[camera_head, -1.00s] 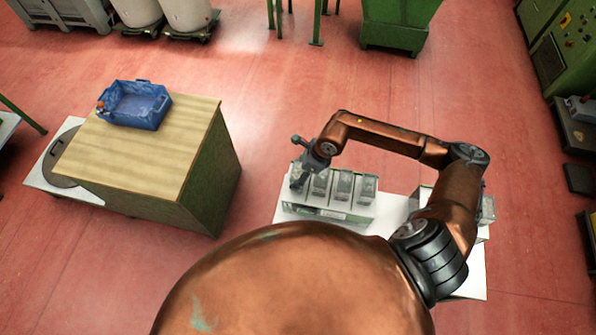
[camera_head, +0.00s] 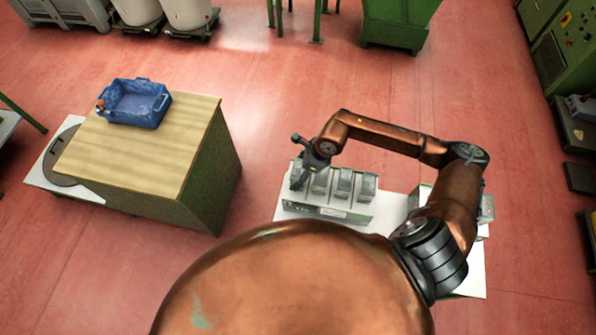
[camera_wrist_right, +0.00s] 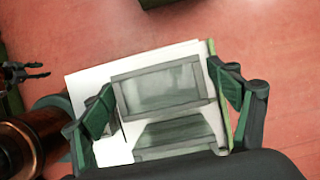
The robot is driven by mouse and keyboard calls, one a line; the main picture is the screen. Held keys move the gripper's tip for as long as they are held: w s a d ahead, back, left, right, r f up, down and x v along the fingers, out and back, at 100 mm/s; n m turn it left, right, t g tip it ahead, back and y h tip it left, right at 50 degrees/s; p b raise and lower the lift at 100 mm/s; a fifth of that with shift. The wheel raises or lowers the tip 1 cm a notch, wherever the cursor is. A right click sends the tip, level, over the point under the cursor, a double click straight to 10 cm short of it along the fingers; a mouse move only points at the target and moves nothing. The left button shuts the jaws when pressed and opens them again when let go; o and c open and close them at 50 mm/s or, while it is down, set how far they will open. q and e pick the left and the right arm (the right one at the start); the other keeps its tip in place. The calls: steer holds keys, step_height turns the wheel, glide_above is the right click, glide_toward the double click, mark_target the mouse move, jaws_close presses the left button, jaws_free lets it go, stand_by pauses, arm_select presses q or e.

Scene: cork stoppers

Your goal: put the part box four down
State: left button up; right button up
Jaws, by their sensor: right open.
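Several grey part boxes stand in a row on a white-topped table in the head view, among them a middle one (camera_head: 343,184) and the right-end one (camera_head: 367,186). I cannot tell which is box four. My right gripper (camera_head: 297,182) is over the left end of the row and partly hides the box there. In the right wrist view the open fingers of the right gripper (camera_wrist_right: 165,100) stand on either side of a grey box (camera_wrist_right: 160,88); whether they touch it is unclear. A second box (camera_wrist_right: 175,132) sits nearer the palm. A small dark claw (camera_wrist_right: 25,72) at left may be my left gripper.
The white table (camera_head: 400,205) also bears grey items at its right end, partly behind my right arm. A wood-topped bench (camera_head: 145,160) at left carries a blue crate (camera_head: 136,103). Red floor (camera_head: 270,110) lies open between them and the green bin (camera_head: 398,25).

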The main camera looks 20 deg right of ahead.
steer(key=b+v, duration=0.2)
steer(key=v, duration=1)
steer(key=shift+b, duration=0.4)
